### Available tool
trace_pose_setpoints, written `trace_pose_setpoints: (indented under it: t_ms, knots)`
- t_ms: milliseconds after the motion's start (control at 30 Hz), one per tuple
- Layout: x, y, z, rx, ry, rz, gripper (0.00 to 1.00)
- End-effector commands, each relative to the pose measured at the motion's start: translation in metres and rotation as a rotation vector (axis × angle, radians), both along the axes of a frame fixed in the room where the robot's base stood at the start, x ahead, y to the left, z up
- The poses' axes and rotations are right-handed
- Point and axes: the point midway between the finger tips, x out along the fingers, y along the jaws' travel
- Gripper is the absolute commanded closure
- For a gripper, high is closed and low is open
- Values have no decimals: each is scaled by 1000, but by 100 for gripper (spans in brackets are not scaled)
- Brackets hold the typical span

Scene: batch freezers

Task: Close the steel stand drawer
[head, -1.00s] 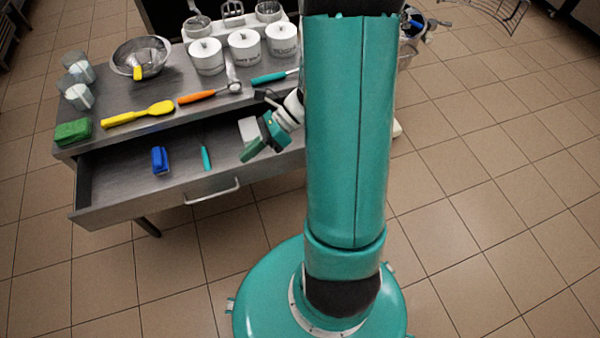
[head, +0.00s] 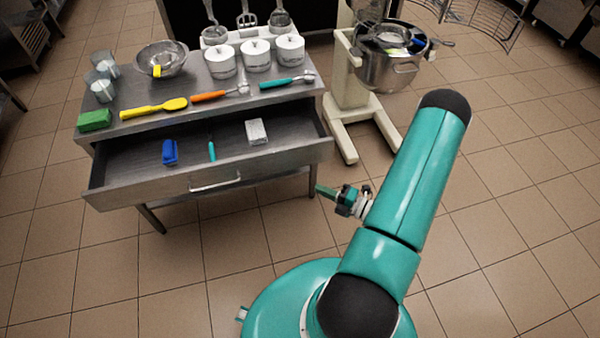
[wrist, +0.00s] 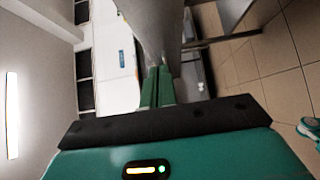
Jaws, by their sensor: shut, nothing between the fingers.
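The steel stand (head: 135,129) is at the left of the head view. Its drawer (head: 215,182) is pulled out toward me, with a bar handle on its front. Inside lie a blue block-like item (head: 170,152), a thin teal item (head: 211,151) and a pale grey block (head: 256,131). My gripper (head: 322,190) is shut and empty, low and just right of the drawer's front right corner. In the wrist view the green fingers (wrist: 157,88) are together, close to a grey metal surface that I cannot identify for sure.
The stand top holds a green sponge (head: 94,120), yellow spatula, metal bowl (head: 161,60), cups, white tubs and tools. A cream mixer stand (head: 358,120) with a steel bowl is right of the stand. Tiled floor is clear in front and at right.

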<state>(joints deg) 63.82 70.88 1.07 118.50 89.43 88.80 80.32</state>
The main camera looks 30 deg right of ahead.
Motion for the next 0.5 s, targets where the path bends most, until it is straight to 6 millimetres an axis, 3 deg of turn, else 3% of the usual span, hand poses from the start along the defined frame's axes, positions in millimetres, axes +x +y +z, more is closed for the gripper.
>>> trace_pose_setpoints:
  t_ms: [167,500]
  knots:
    - [14,4,-1,9,1,-3,100]
    - [72,33,-1,7,0,0,100]
